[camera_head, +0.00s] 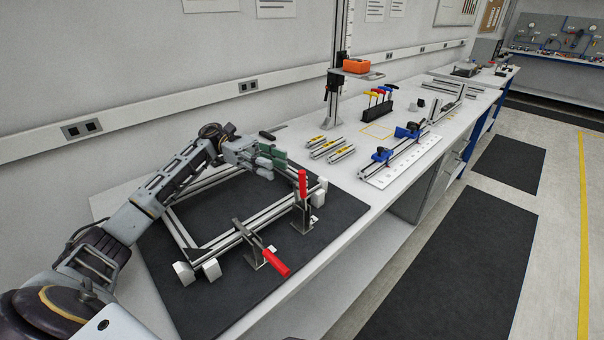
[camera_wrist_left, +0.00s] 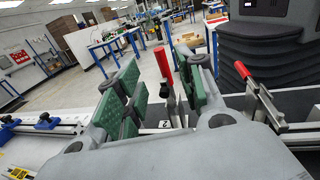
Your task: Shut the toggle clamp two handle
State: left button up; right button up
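Two toggle clamps with red handles stand at the near side of an aluminium frame (camera_head: 232,238). The far clamp's handle (camera_head: 302,183) points straight up; in the left wrist view this handle (camera_wrist_left: 163,64) rises above a small plate that appears to read 2. The other clamp's handle (camera_head: 276,262) leans out toward the front; it also shows in the left wrist view (camera_wrist_left: 242,69). My left gripper (camera_head: 272,161) is open, its green pads spread and empty, just left of the upright handle and apart from it. In the left wrist view the upright handle appears between the pads (camera_wrist_left: 160,88), beyond them.
The frame lies on a black mat (camera_head: 335,212) on the white bench. Several short profiles (camera_head: 330,148), a white plate with blue clamps (camera_head: 403,155) and a post with an orange box (camera_head: 356,66) stand farther along. Open floor lies right of the bench.

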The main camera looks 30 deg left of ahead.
aim_at(299, 173)
pick_arm(q)
jog(key=d, duration=0.3)
jog(key=s+d, duration=0.1)
jog(key=d, duration=0.2)
jog(key=d+p, duration=0.1)
jog(key=d, duration=0.2)
jog(key=shift+s, duration=0.15)
jog(key=shift+d, duration=0.1)
pick_arm(e)
jog(key=shift+s+d+f, duration=0.35)
jog(key=shift+s+d, duration=0.4)
jog(key=shift+s, duration=0.15)
pick_arm(q)
grip_shut()
pick_arm(e)
jog(key=shift+s+a, duration=0.1)
jog(key=shift+s, duration=0.1)
